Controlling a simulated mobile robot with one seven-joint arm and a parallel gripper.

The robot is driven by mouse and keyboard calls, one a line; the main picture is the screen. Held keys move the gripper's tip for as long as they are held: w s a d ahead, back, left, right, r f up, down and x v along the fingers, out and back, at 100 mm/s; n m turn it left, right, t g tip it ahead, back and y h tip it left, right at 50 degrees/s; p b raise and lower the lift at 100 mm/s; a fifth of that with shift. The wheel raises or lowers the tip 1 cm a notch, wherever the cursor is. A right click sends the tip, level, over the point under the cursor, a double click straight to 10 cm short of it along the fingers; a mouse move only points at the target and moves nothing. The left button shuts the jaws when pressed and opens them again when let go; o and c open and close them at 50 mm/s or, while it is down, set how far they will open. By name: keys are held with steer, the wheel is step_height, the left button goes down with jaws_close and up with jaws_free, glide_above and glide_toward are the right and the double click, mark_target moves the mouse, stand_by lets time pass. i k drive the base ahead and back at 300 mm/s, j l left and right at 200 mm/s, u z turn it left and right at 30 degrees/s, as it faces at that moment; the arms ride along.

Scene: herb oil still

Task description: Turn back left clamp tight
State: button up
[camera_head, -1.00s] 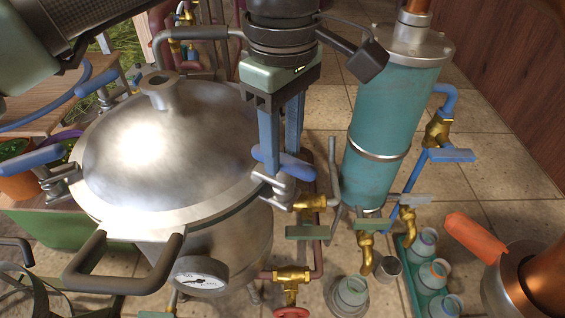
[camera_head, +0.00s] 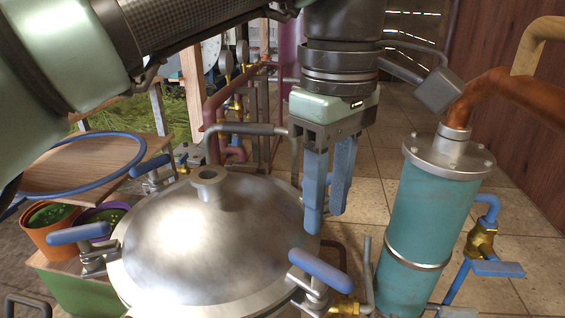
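The still's domed steel lid (camera_head: 175,255) fills the lower middle. The back left clamp (camera_head: 150,167), with a blue handle, is at the lid's far left edge, partly hidden by the lid. A second blue-handled clamp (camera_head: 80,234) is on the left side, and a third (camera_head: 320,270) on the right front rim. My gripper (camera_head: 326,222) points down over the lid's right side, above and behind the right clamp and apart from it. Its two blue fingers are parted, with nothing seen between them.
A bent dark handle (camera_head: 245,129) rises behind the lid. A teal condenser column (camera_head: 425,220) with a copper pipe stands at the right. Red pipes (camera_head: 215,110) stand at the back. Plant pots (camera_head: 50,232) and a wooden table (camera_head: 85,168) are at the left.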

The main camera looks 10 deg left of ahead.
mark_target(157, 179)
steer(key=i+j+u, duration=0.1)
steer(key=j+u, duration=0.15)
steer(key=i+j+u, duration=0.25)
steer(key=j, duration=0.25)
steer(key=i+j+u, duration=0.1)
steer(key=j+u, duration=0.15)
steer(key=j, duration=0.1)
